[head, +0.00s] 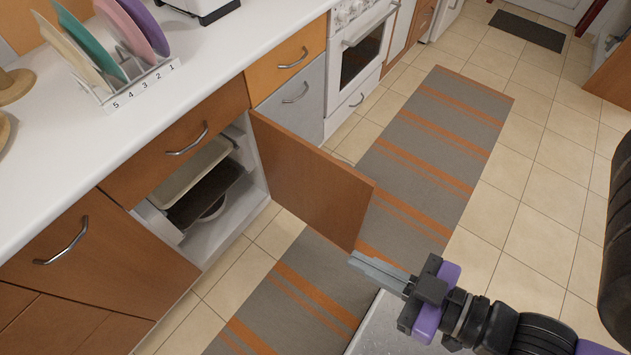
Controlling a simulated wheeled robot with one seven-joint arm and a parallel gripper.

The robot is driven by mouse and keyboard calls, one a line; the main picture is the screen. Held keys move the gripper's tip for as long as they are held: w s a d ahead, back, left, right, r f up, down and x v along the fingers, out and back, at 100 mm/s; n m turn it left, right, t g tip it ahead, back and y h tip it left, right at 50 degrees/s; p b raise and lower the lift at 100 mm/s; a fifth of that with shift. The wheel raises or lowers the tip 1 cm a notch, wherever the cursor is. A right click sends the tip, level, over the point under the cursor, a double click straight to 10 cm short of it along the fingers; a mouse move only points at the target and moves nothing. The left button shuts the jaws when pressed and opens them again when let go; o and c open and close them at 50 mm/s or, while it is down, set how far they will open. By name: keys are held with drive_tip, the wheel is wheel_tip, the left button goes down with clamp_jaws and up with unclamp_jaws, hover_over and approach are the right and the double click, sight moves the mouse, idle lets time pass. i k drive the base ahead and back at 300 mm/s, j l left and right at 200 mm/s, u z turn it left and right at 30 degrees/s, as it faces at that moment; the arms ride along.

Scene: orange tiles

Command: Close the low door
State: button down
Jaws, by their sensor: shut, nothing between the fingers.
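The low door (308,181) is a brown wooden cabinet door below the counter. It stands wide open, swung out over the floor from its right-hand edge of the cabinet opening. Inside the open cabinet (246,208) are trays and a round white dish. My gripper (357,261) is shut and empty. Its fingertips are at the lower outer corner of the door, and I cannot tell whether they touch it. The door's handle is not visible from this side.
The white counter (190,52) runs along the left, with a plate rack (128,85) on it. A white oven (358,50) stands beyond the door. A striped rug (425,150) lies on the tiled floor.

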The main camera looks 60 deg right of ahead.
sight(325, 192)
drive_tip(key=l+u, duration=0.1)
drive_tip(key=l, duration=0.35)
drive_tip(key=k+l+u, duration=0.15)
drive_tip(key=l, duration=0.3)
drive_tip(key=k+l+u, duration=0.1)
drive_tip(key=l, duration=0.35)
drive_tip(key=k+l+u, duration=0.1)
drive_tip(key=l, duration=0.35)
drive_tip(key=k+l+u, duration=0.15)
drive_tip(key=l, duration=0.25)
drive_tip(key=k+l+u, duration=0.1)
drive_tip(key=l, duration=0.3)
drive_tip(key=k+l+u, duration=0.1)
drive_tip(key=k+l, duration=0.15)
drive_tip(key=l, duration=0.15)
drive_tip(key=k+l+u, duration=0.1)
drive_tip(key=l, duration=0.25)
drive_tip(key=k, duration=0.1)
